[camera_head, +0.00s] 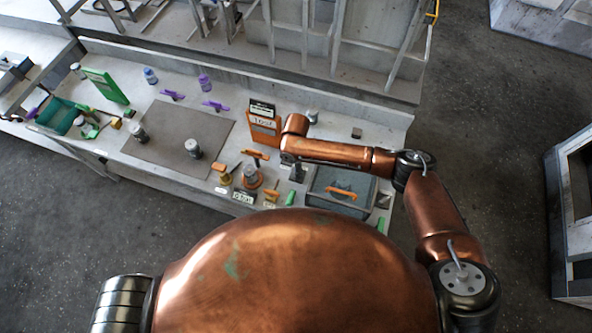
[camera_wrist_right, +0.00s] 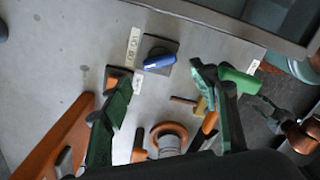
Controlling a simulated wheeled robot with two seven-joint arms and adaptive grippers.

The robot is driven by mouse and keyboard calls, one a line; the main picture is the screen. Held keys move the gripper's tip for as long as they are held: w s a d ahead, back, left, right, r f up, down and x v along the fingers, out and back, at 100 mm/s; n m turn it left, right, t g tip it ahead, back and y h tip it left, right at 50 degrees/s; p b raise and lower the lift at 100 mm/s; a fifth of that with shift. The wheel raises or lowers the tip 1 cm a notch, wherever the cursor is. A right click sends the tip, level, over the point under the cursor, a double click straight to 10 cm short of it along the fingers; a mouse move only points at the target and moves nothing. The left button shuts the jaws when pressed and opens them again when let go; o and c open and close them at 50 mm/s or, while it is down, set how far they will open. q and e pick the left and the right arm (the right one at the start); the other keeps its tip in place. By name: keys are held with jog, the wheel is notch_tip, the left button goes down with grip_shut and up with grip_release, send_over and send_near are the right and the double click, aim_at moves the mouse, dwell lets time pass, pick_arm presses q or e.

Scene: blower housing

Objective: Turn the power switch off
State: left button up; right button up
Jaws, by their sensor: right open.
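The power switch shows in the right wrist view as a blue lever (camera_wrist_right: 160,61) on a dark square plate (camera_wrist_right: 157,47). A white label with lettering (camera_wrist_right: 132,44) lies beside the plate, and another small one is below it. My right gripper (camera_wrist_right: 158,80) is open and empty, its two greenish fingers apart, with the lever ahead of and between the tips, not touched. In the head view my right gripper (camera_head: 297,173) is over the table's right part, small and partly hidden by my arm. I cannot make out the switch there. My left gripper is out of view.
A dark box with an orange handle (camera_head: 341,192) stands right of my right gripper. An orange board (camera_head: 263,127) stands behind it. An orange ring-based part (camera_head: 251,176) and small tools lie to its left. A green cylinder (camera_wrist_right: 239,80) is beside the right finger.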

notch_tip(320, 180, up, 7)
jog(key=shift+r, duration=0.15)
dwell(0.6)
